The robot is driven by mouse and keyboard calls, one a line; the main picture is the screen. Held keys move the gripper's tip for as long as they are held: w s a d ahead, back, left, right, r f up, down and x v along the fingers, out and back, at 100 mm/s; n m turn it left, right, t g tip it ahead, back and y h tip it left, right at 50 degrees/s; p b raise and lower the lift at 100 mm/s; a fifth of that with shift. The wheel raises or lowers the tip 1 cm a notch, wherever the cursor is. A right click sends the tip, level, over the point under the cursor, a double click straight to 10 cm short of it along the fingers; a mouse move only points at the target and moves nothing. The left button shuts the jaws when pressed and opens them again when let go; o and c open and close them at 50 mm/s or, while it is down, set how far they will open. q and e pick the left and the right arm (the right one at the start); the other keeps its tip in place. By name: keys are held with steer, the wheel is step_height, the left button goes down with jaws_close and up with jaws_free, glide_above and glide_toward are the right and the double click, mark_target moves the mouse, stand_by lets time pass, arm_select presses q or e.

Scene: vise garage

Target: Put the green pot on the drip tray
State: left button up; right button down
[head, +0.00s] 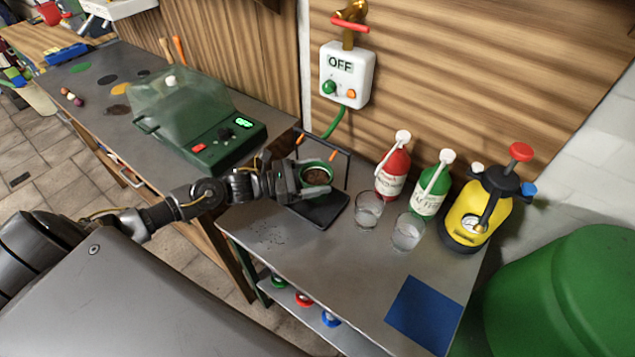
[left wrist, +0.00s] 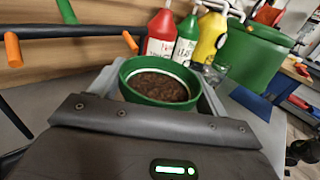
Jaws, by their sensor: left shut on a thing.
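The green pot (head: 316,176), filled with brown soil, is held at the jaws of my left gripper (head: 300,180). In the left wrist view the green pot (left wrist: 158,84) sits upright between the two fingers of my left gripper (left wrist: 155,95), which are shut on it. The drip tray (head: 322,210) is a black flat tray on the metal bench, below and just around the pot in the head view. I cannot tell whether the pot touches the tray or hangs above it. My right gripper is not in view.
A dark rail with orange ends (head: 330,152) stands behind the tray. Right of it are two glasses (head: 368,211), a red bottle (head: 393,170), a green bottle (head: 431,188) and a yellow sprayer (head: 474,212). A green box with a clear lid (head: 205,125) is left.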

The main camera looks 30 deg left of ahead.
arm_select(q)
steer(key=shift+w+d+f, duration=0.1)
steer(key=shift+d+f, duration=0.1)
step_height(320, 180, down, 2)
steer(key=shift+w+f+p, duration=0.1)
steer(key=shift+p, duration=0.65)
steer(key=shift+f, duration=0.55)
steer(key=shift+f, duration=0.2)
steer(key=o, duration=1.1)
steer(key=shift+r, duration=0.1)
